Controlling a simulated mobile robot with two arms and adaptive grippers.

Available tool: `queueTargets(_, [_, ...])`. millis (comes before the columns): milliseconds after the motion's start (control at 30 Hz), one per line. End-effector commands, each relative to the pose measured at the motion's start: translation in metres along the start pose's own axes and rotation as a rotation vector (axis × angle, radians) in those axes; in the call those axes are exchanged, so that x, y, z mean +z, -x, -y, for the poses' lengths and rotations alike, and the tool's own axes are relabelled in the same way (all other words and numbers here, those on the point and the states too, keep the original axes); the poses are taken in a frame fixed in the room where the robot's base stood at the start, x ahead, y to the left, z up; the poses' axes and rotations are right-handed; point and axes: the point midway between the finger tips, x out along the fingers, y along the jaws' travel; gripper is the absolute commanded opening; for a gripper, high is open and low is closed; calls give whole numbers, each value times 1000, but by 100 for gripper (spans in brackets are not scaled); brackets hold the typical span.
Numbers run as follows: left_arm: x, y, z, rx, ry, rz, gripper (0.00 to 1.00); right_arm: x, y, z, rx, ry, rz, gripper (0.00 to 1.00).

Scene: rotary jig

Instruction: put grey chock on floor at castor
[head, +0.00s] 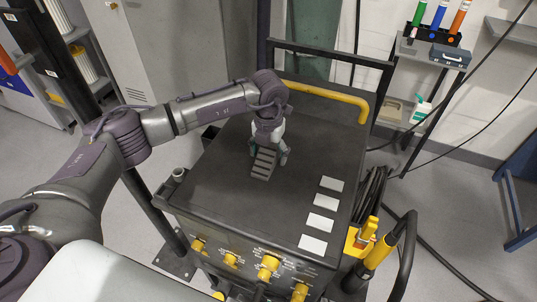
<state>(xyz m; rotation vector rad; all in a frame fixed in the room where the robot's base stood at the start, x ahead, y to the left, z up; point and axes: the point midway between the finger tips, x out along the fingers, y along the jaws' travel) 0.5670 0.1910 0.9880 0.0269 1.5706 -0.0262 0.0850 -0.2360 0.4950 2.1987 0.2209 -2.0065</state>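The grey chock (263,165) is a small ribbed wedge on the dark top of the cart-like machine (225,180), left of its middle. My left gripper (269,154) comes down over the far end of the chock. Its fingers are spread, with one near each side of the chock and a small gap showing on the right. Whether a finger touches the chock is hard to see. My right gripper is out of view. No castor can be made out, and the machine hides part of the floor.
A yellow bent bar (325,98) runs along the machine's far edge. Several pale plates (320,202) lie on its right side. Yellow knobs (268,268) line the front. Black cables (372,195) hang at the right. Grey floor (455,220) is open farther right, crossed by cables.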

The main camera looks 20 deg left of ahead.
Motion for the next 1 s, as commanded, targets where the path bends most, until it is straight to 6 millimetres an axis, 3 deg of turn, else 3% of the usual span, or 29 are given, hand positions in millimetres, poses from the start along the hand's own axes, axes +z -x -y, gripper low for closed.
queueTargets(33, [0, 0, 0, 0, 0, 0, 65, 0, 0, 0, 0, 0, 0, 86])
queueTargets(433, [0, 1, 0, 0, 1, 1, 0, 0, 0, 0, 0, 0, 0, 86])
queueTargets(767, [1, 7, 0, 0, 1, 3, 0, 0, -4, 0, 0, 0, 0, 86])
queueTargets(1000, [2, 39, 0, -1, 0, 7, 0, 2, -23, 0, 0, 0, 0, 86])
